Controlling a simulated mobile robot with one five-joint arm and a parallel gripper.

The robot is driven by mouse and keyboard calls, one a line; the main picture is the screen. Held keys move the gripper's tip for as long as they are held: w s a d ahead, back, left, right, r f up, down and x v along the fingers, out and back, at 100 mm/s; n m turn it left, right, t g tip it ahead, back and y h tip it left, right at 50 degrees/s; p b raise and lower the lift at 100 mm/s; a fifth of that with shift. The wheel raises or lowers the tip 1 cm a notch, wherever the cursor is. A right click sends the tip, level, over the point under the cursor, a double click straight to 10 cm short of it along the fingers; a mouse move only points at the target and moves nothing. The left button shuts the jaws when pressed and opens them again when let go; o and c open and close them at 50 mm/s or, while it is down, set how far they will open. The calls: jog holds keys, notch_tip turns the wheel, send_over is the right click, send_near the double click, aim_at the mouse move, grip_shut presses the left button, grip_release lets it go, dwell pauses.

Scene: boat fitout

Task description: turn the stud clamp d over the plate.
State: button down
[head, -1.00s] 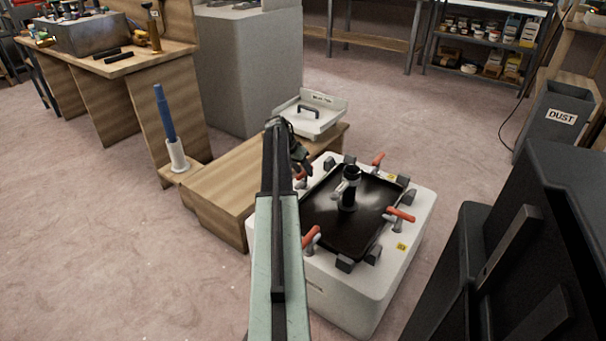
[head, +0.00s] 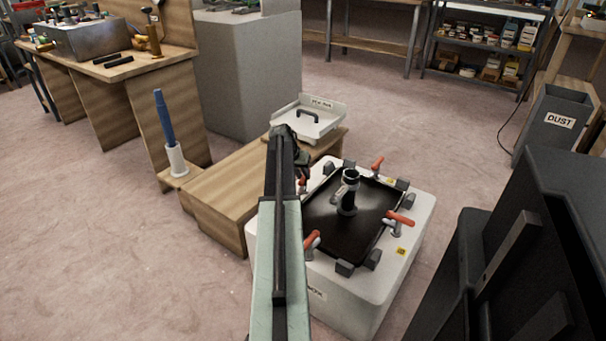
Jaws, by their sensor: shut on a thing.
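A black square plate (head: 365,223) lies on top of a pale block (head: 345,291), with dark corner stops around it. Orange-handled clamps stand around its edge: one at the back (head: 377,163), one at the right (head: 399,218) and one at the front left (head: 312,240). The stud clamp at the left back (head: 302,184) shows only a bit of its orange handle. My gripper (head: 301,167) is at that clamp and appears shut on its handle; my arm hides much of the contact. Which clamp is d cannot be read.
A dark upright fitting (head: 349,186) stands on the plate's middle. A low wooden bench (head: 222,195) with a white tray (head: 318,121) adjoins the block. A blue rod in a white holder (head: 177,158) stands left. A black cabinet (head: 570,220) is close at right. Floor is open at left.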

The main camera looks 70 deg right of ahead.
jog(key=n, duration=0.1)
jog(key=s+n+t, duration=0.1)
jog(key=n, duration=0.1)
jog(key=shift+a+n, duration=0.2)
jog(key=shift+n, duration=0.1)
jog(key=n+t, duration=0.2)
jog(key=n, duration=0.1)
jog(key=shift+s+d+n, duration=0.1)
jog(key=shift+s+n, duration=0.1)
jog(key=shift+n, duration=0.1)
jog(key=n+t, duration=0.1)
jog(key=n, duration=0.3)
jog(key=shift+s+d+t, duration=0.15)
jog(key=shift+d+t, duration=0.05)
jog(key=shift+t, duration=0.2)
jog(key=shift+d+n+t+y, duration=0.1)
jog(key=shift+n+t+y, duration=0.45)
jog(key=shift+n, duration=1.15)
jog(key=c, duration=1.3)
grip_release()
jog(key=shift+o, duration=0.2)
